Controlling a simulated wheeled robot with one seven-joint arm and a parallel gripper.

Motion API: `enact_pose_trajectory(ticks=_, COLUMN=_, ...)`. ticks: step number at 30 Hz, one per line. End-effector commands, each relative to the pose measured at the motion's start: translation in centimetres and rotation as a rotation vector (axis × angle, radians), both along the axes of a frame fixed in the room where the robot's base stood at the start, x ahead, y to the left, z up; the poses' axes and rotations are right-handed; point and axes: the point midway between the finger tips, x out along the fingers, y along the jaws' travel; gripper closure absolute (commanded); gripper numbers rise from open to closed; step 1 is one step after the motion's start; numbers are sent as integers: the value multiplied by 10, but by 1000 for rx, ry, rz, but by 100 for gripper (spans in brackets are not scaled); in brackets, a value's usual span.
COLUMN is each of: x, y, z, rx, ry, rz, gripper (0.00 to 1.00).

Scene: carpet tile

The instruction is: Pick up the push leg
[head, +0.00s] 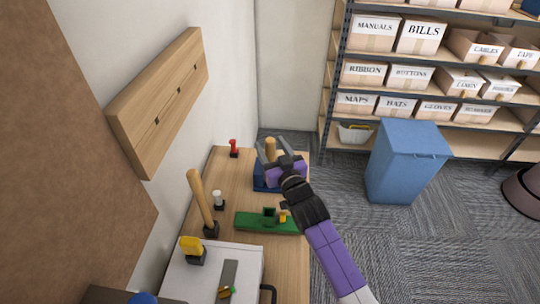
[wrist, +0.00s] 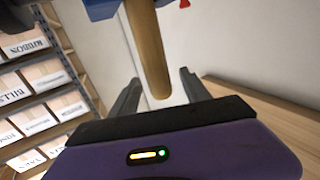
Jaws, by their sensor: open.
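A round wooden leg (head: 270,148) stands upright from a blue block (head: 262,186) toward the back of the wooden bench. I take it for the push leg; nothing labels it. My gripper (head: 273,152) is open at this leg, and its two fingers are apart. In the wrist view the leg (wrist: 149,45) comes down from the blue block (wrist: 101,8), its rounded end lying between the open fingers (wrist: 160,88). I see gaps on both sides of the leg. My gripper hides part of the blue block.
The bench (head: 232,180) also bears a red piece (head: 233,147), a tall wooden stick (head: 199,190) on a black base, a white-topped piece (head: 218,198), a green block (head: 262,222) and a yellow-topped piece (head: 192,248). A wooden rail (head: 165,100) is on the left wall. A blue bin (head: 400,165) stands right.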

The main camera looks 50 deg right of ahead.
Motion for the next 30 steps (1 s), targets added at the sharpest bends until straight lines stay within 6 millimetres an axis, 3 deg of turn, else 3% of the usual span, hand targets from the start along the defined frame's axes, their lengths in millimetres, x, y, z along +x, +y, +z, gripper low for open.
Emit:
enact_pose_trajectory(ticks=11, x=8, y=-4, z=-1, rx=0, ry=0, rz=0, gripper=47)
enact_pose_trajectory(ticks=19, x=8, y=-4, z=-1, rx=0, ry=0, rz=0, gripper=100)
enact_pose_trajectory(ticks=30, x=8, y=-4, z=0, rx=0, ry=-1, rz=0, gripper=100)
